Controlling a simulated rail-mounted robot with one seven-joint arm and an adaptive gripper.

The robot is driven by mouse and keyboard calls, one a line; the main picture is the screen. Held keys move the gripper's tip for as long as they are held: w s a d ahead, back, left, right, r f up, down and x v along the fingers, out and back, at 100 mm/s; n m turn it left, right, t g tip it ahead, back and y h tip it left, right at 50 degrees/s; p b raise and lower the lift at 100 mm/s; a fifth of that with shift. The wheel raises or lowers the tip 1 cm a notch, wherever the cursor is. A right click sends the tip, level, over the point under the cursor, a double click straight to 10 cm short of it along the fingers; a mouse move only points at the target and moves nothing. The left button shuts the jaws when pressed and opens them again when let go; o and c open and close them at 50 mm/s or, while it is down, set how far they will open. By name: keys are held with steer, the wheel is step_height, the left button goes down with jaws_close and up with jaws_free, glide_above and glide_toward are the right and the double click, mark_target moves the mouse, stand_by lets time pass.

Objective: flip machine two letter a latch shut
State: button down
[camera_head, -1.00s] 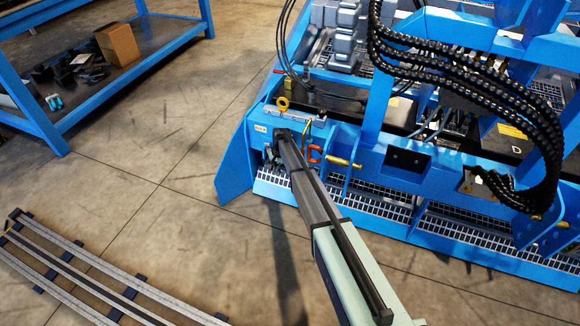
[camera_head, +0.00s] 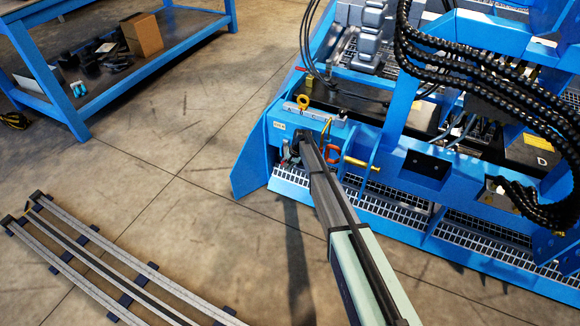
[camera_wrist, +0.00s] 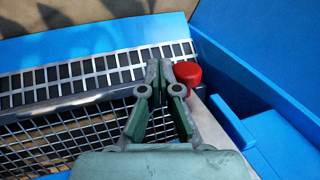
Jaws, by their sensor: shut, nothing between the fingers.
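In the wrist view my gripper (camera_wrist: 160,72) is shut, with nothing between its fingers. A red knob (camera_wrist: 187,73) sits just right of the fingertips, at the end of a pale bar (camera_wrist: 215,120). I cannot tell whether the fingers touch the knob, or whether it is part of the latch. In the head view my arm reaches the left end of the blue machine (camera_head: 345,133), and its own links mostly hide the gripper. A small pale label (camera_head: 280,126) is on the machine's left corner; its letter is too small to read.
A yellow ring (camera_head: 302,101), an orange-red hook (camera_head: 333,154) and a yellow handle (camera_head: 360,163) are close to my arm. Black hoses (camera_head: 480,75) hang at the right. A metal grating (camera_wrist: 75,125) lies below the gripper. Open floor (camera_head: 180,200) is at the left.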

steer(key=v, duration=0.7)
steer(key=shift+r, duration=0.25)
stand_by(0.3)
